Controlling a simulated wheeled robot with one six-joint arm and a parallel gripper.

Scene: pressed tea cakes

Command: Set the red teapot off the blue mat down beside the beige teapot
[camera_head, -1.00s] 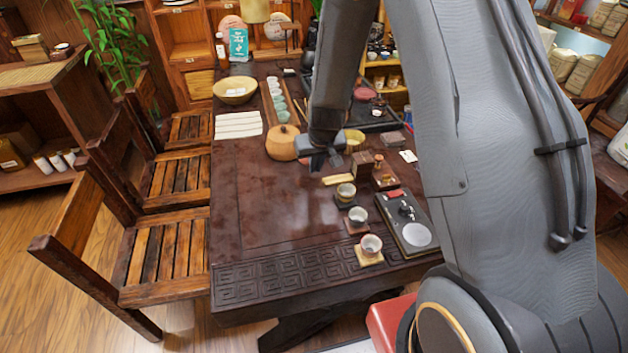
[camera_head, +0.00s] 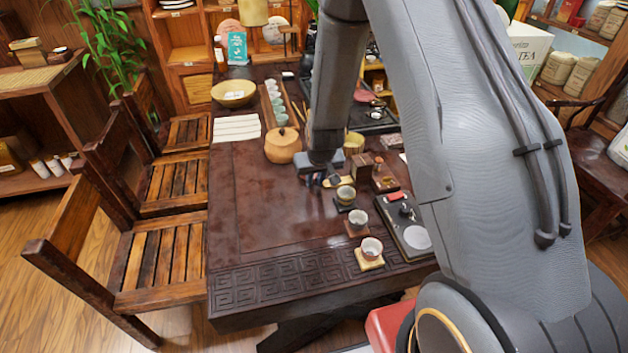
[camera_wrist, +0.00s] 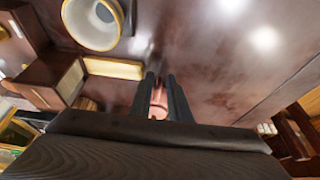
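The beige teapot (camera_head: 283,145) is a round, tan, lidded pot on the dark table, just left of and behind my gripper in the head view. My gripper (camera_head: 321,183) is low over the table, left of the nearest cup; its two dark fingers also show in the wrist view (camera_wrist: 164,88), close together. A small pinkish-red piece (camera_wrist: 158,103) shows between the fingers and appears to be part of the red teapot, mostly hidden by them. I cannot make out the blue mat in either view.
A cup (camera_head: 345,194) on a dark coaster stands close to my gripper and shows large in the wrist view (camera_wrist: 93,20). Two more cups (camera_head: 359,218) (camera_head: 371,248) stand nearer the front. A black tray (camera_head: 405,225) lies to the right.

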